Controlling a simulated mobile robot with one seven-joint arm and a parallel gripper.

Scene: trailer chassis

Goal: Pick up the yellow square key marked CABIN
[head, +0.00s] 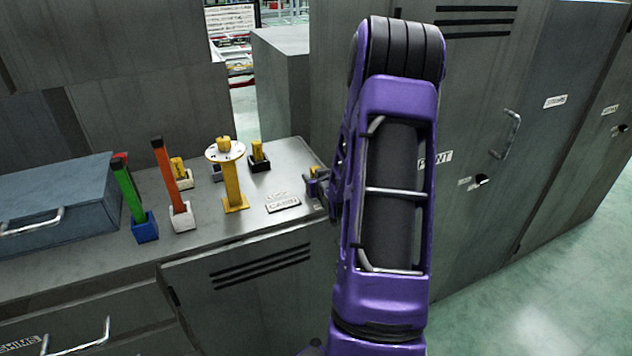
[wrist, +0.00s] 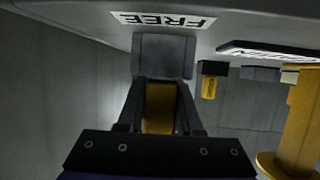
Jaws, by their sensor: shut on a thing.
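A yellow key (wrist: 160,105) is between the fingers of my gripper (wrist: 160,118) in the wrist view, and my gripper is shut on it. A dark grey block (wrist: 163,56) is at the key's far end; I cannot tell whether the key sits in it. In the head view my gripper (head: 318,186) is at the right end of the bench top, mostly hidden by my arm, with a bit of yellow (head: 314,170) beside it. No marking on the held key is readable. A plate marked CABIN (head: 284,205) lies on the bench to its left.
A yellow post with a round top (head: 231,183) stands left of my gripper. Another yellow key (head: 257,151) stands in a black holder behind. Orange (head: 170,175) and green (head: 128,190) handles stand in holders further left, near a blue-grey case (head: 55,205). Tall cabinets are right.

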